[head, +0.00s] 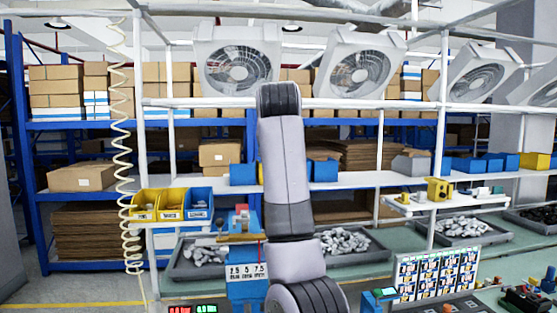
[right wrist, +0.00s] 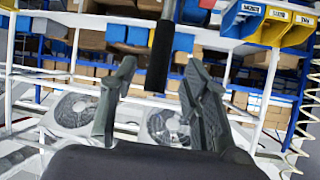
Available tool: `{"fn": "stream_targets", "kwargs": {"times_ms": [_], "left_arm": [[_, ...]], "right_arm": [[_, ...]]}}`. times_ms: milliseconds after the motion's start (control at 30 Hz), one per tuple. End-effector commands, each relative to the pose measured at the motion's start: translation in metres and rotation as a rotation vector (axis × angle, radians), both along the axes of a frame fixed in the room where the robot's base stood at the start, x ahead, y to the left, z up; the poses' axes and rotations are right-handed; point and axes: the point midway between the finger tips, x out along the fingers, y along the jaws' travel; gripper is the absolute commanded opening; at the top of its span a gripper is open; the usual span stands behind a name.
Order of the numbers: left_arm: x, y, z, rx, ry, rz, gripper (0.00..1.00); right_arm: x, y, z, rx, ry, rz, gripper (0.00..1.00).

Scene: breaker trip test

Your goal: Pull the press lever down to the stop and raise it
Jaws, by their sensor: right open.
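The press (head: 245,285) is a blue stand with a white number plate, left of my right arm in the head view; my arm covers part of it. The press lever's black grip (right wrist: 161,58) shows in the right wrist view, on a thin metal rod. My right gripper (right wrist: 158,72) is open, one finger on each side of the grip in the picture. A gap shows on both sides, and I cannot tell the depth between grip and fingers. In the head view the lever and my right gripper are not made out. My left gripper is in neither view.
Yellow and blue bins (head: 158,204) stand left of the press. Grey trays (head: 345,262) of metal parts lie behind it. A shelf frame with fans (head: 238,60) rises behind. A coiled hose (head: 122,150) hangs at left. A panel of cards (head: 437,275) stands at right.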

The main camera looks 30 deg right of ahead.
Motion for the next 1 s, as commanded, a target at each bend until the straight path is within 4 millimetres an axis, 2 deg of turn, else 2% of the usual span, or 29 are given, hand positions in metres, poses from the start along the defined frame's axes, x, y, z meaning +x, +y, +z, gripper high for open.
{"fn": "stream_targets", "kwargs": {"times_ms": [200,367,867,933,1000], "left_arm": [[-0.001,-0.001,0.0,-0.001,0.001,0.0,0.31],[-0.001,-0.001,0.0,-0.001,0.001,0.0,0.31],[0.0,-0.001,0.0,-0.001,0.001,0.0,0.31],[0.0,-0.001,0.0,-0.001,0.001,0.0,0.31],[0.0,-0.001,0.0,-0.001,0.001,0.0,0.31]], "right_arm": [[-0.031,0.015,0.02,-0.002,-0.003,0.001,0.43],[-0.041,0.02,0.025,0.0,0.0,0.0,0.43],[-0.042,0.02,0.025,0.0,0.001,0.001,0.43],[-0.041,0.02,0.02,-0.001,0.006,0.001,0.43],[-0.037,0.02,0.004,-0.002,0.021,0.005,0.43]]}}
